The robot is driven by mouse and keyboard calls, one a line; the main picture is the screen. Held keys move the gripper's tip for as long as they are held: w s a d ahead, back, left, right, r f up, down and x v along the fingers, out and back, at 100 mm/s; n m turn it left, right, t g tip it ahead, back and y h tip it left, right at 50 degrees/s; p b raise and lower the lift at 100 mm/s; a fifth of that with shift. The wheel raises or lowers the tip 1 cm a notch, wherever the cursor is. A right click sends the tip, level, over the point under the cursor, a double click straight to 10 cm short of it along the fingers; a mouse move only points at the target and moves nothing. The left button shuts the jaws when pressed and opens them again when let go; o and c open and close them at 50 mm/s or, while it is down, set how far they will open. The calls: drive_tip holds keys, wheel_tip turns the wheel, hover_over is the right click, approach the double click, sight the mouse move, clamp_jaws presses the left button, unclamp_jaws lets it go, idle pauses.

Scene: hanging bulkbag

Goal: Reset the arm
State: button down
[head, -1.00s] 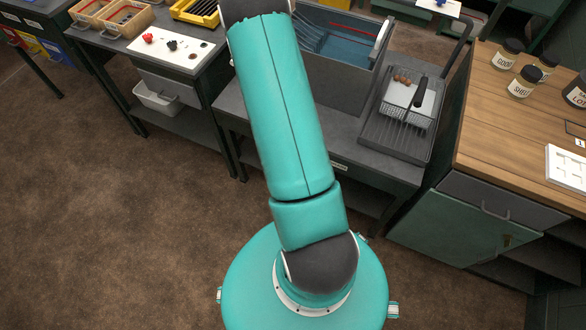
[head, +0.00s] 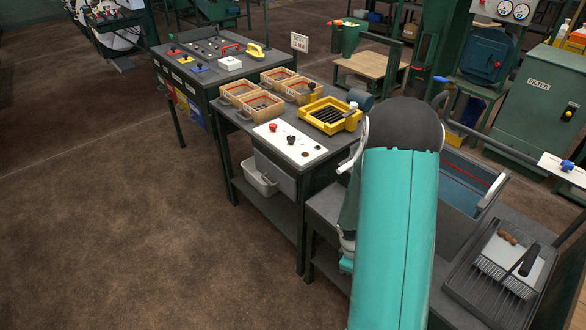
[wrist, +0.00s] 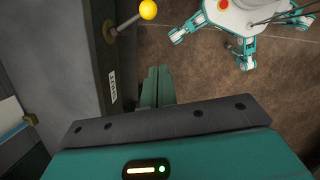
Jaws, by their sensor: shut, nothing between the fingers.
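My arm's teal link (head: 395,240) rises in the right half of the head view, its dark elbow (head: 405,125) at the top. The forearm hangs behind it on the left, beside the bench, and is mostly hidden. My gripper shows in the wrist view (wrist: 157,86) as teal fingers closed together, with nothing between them. The fingers point down toward the brown floor, close to the right of a grey bench side. In the head view the fingers are hard to make out.
A lever with a yellow knob (wrist: 148,9) sticks out beside the fingers. A grey sink (head: 465,190) and a rack (head: 505,265) stand right of the arm. Wooden boxes (head: 240,92), a yellow tray (head: 331,115) and a white panel (head: 290,142) lie left. The left floor is clear.

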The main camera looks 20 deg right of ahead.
drive_tip(key=w+a+r+m+t, duration=0.1)
drive_tip(key=w+a+r, duration=0.15)
drive_tip(key=r, duration=0.55)
drive_tip(key=w+a+r+m+t+h, duration=0.1)
drive_tip(key=a+r, duration=0.3)
drive_tip(key=r, duration=0.3)
drive_tip(key=w+a+r+m+t, duration=0.1)
drive_tip(key=a+r+m, duration=0.15)
drive_tip(key=r, duration=0.55)
drive_tip(key=s+a+r+m+t+y, duration=0.1)
drive_tip(key=s+a+r+t, duration=0.1)
drive_tip(key=s+a+r, duration=0.2)
drive_tip(key=s+a+r+m+t+y, duration=0.1)
drive_tip(key=s+a+r, duration=0.4)
drive_tip(key=a+r, duration=0.5)
drive_tip(key=shift+r+t, duration=0.9)
drive_tip(key=shift+r, duration=0.05)
